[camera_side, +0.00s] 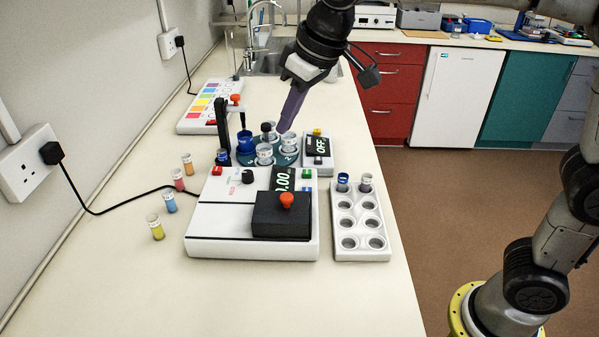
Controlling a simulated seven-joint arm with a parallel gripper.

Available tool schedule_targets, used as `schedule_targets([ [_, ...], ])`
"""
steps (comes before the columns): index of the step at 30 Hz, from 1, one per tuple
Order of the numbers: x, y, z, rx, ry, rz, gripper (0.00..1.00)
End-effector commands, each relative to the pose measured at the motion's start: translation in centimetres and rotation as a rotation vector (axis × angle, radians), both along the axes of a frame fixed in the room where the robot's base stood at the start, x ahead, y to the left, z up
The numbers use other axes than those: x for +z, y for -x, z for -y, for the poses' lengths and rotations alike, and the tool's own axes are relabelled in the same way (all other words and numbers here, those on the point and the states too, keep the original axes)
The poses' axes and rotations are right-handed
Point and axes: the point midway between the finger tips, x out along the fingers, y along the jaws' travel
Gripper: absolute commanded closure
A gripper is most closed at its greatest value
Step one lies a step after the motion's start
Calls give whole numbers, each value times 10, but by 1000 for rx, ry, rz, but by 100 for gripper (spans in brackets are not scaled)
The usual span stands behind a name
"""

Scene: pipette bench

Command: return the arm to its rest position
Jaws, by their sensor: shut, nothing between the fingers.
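My gripper (291,112) hangs from the top of the view, its purple fingers shut with nothing between them. The fingertips are over or beside the round teal holder with several cups and vials (264,152). I cannot tell whether the tips touch anything there. The arm comes down from the top edge of the picture, and its lower links stand at the right beside the bench.
A white device with a black block and orange knob (220,222) stands in front. A white rack (344,254) holds two vials. Several loose vials (157,231) stand at left. A small "OFF" device (319,162) and a colour-key panel (190,118) stand nearby. The front bench is clear.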

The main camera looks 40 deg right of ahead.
Motion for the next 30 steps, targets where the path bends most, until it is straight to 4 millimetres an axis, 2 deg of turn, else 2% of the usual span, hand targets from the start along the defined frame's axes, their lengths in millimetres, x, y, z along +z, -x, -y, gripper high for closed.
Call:
schedule_targets([
  [1, 14, 9, 15, -28, -10, 29, 100],
  [3, 26, 30, 38, -68, -18, 55, 100],
  [8, 30, 92, 87, -158, -28, 105, 100],
  [13, 4, 164, 121, -240, -29, 136, 100],
  [15, -14, 190, 129, -265, -27, 140, 100],
  [18, -41, 219, 136, -285, -22, 135, 100],
  [21, -64, 237, 137, -290, -17, 119, 100],
  [24, -81, 245, 137, -283, -12, 92, 100],
  [27, -88, 247, 136, -279, -10, 82, 100],
  [30, -86, 245, 136, -273, -9, 88, 100],
])
